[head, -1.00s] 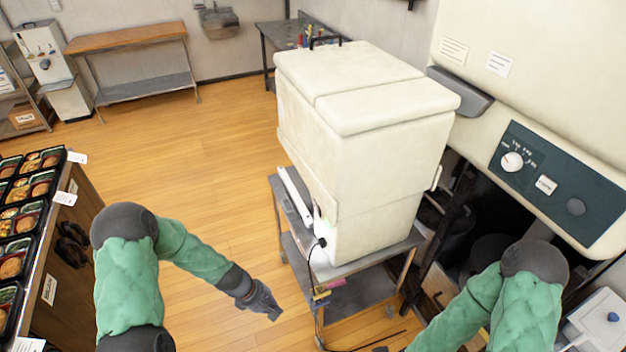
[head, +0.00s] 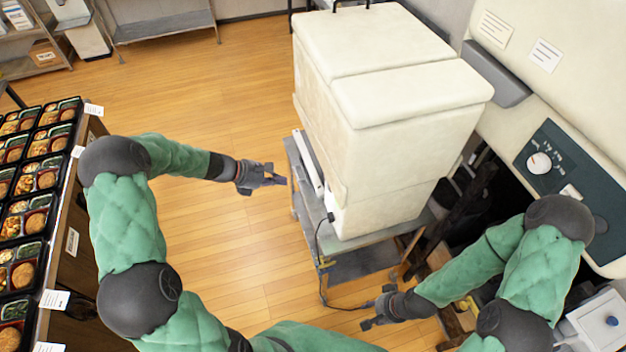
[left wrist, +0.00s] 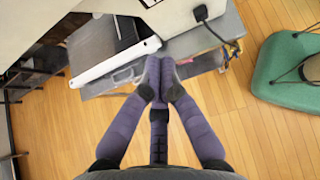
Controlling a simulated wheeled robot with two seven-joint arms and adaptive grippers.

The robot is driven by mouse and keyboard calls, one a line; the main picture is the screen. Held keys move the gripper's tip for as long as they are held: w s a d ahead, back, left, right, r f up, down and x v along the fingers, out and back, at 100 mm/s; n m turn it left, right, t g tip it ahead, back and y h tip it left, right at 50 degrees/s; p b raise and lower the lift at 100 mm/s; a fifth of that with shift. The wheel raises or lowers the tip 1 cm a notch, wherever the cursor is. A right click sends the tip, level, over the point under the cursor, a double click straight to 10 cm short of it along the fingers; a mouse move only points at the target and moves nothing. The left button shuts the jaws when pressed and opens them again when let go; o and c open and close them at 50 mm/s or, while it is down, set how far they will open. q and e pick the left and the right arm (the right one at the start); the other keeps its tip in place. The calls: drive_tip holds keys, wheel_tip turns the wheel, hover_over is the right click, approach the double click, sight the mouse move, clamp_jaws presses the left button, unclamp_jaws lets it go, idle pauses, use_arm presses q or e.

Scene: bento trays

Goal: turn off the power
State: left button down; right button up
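A large cream box-shaped appliance (head: 390,130) stands on a grey metal cart (head: 370,262). A black plug (head: 330,218) with a dark cord sits low on its left side; the plug also shows in the left wrist view (left wrist: 201,13). A wall machine on the right has a dark panel (head: 573,185) with a white round knob (head: 539,162). My right gripper (head: 369,313) is open and empty below the cart.
Bento trays (head: 30,200) fill a counter on the left. A metal shelf (head: 165,27) stands at the back. A white box with a blue button (head: 612,320) is at lower right. The cord trails to the floor. Wooden floor (head: 215,100) is clear between counter and cart.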

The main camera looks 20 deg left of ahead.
sight(326, 182)
use_arm(q)
drive_tip(key=w+d+r+b+x, duration=0.1)
drive_tip(key=r+x, duration=0.1)
drive_tip(key=x, duration=1.1)
drive_tip(key=shift+d+r, duration=0.15)
drive_tip(key=shift+d, duration=0.05)
drive_tip(key=shift+w+d+r, duration=0.2)
drive_tip(key=shift+d, duration=0.15)
drive_tip(key=shift+r, duration=0.15)
drive_tip(key=shift+r+p, duration=0.65)
drive_tip(key=shift+r, duration=0.05)
drive_tip(key=shift+a, duration=0.1)
